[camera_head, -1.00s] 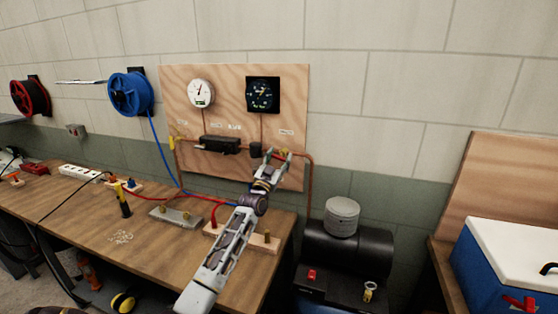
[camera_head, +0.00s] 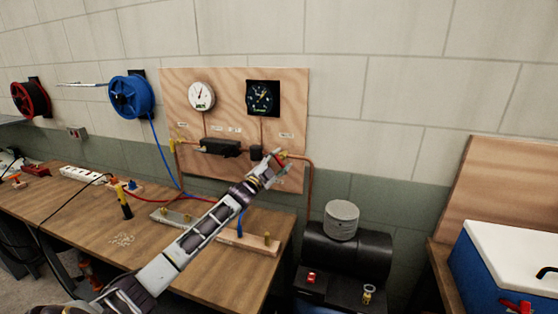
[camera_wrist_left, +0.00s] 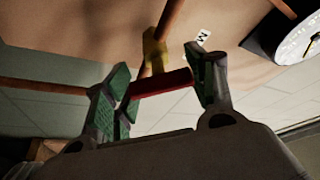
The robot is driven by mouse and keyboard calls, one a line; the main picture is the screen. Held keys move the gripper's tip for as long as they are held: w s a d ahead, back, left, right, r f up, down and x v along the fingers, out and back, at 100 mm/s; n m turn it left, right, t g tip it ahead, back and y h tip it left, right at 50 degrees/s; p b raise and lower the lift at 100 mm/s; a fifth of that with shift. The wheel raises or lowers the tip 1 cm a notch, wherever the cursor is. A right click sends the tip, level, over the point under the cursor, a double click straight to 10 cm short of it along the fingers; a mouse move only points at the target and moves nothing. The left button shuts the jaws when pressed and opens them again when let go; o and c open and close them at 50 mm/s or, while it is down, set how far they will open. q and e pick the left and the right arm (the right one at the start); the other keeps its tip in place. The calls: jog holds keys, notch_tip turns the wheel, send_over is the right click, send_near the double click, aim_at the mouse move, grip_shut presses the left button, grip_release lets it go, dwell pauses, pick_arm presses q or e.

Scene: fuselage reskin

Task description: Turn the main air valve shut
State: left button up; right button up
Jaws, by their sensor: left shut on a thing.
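The main air valve is at the right side of the wooden panel. Its brass-yellow body (camera_wrist_left: 155,50) sits on a copper pipe in the left wrist view, next to a white label (camera_wrist_left: 203,37) of which an "M" can be read. Its red handle (camera_wrist_left: 165,82) lies between the green pads of my left gripper (camera_wrist_left: 163,84), which is shut on it. In the head view my left gripper (camera_head: 276,161) is at the valve and covers most of it. My right gripper is in neither view.
The panel (camera_head: 240,80) carries a white gauge (camera_head: 201,96), a black gauge (camera_head: 263,97) and copper pipes close around the gripper. Below are the workbench (camera_head: 185,260) with hoses and a black tank (camera_head: 350,250). A blue cooler (camera_head: 500,275) stands at right.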

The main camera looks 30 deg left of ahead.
pick_arm(q)
jog(key=m+g+h+p, duration=0.1)
jog(key=m+p, duration=0.1)
jog(key=m, duration=0.1)
jog(key=shift+r, duration=0.1)
jog(key=m+g+p, duration=0.1)
jog(key=m+p, duration=0.1)
jog(key=shift+m, duration=0.4)
jog(key=shift+m+g+p, duration=0.5)
jog(key=shift+m+p, duration=0.7)
jog(key=shift+p, duration=0.3)
jog(key=shift+f, duration=0.2)
jog(key=o, duration=1)
jog(key=shift+o, duration=0.2)
